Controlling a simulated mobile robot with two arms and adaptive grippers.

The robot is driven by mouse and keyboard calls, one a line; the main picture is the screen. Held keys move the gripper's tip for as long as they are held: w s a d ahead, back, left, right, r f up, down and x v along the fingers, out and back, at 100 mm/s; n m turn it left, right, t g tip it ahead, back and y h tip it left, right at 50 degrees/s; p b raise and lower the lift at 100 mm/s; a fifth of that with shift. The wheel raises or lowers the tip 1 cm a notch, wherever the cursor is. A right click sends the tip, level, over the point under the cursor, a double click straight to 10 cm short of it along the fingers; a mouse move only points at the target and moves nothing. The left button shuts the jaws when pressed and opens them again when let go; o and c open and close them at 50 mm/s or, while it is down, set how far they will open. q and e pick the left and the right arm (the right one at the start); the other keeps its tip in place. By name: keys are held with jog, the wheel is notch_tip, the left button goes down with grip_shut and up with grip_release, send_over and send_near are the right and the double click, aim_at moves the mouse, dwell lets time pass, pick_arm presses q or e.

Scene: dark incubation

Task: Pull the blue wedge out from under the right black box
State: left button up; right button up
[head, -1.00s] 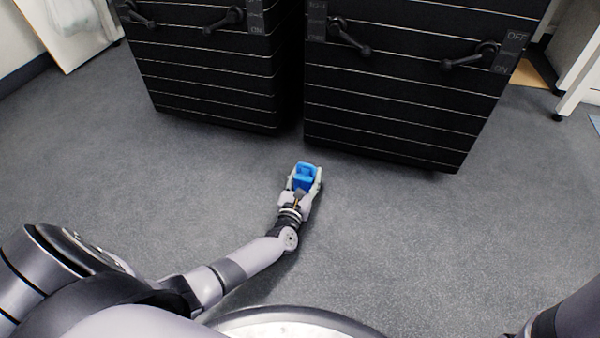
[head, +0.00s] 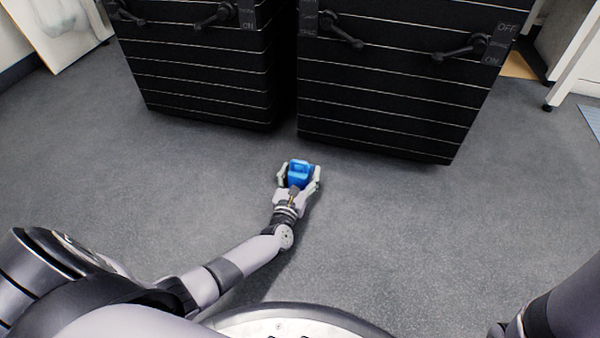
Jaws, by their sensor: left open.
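The blue wedge (head: 299,171) lies on the grey floor in front of the two black boxes, clear of the right black box (head: 385,95). A strip of floor shows between the wedge and that box's lower front edge. My left gripper (head: 299,178) is open, with one finger on each side of the wedge and small gaps beside it. The wedge's near end is partly hidden by the gripper. My right gripper is out of view; only part of my right arm shows at the lower right.
The left black box (head: 200,75) stands beside the right one, with a narrow dark gap between them. Levers stick out from both fronts. A white panel (head: 60,30) stands at the far left and a white table leg (head: 572,75) at the right. The floor around the wedge is clear.

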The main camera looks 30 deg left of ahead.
pick_arm(q)
jog(key=shift+s+d+f, duration=0.1)
jog(key=shift+d+f, duration=0.05)
jog(key=shift+d, duration=0.1)
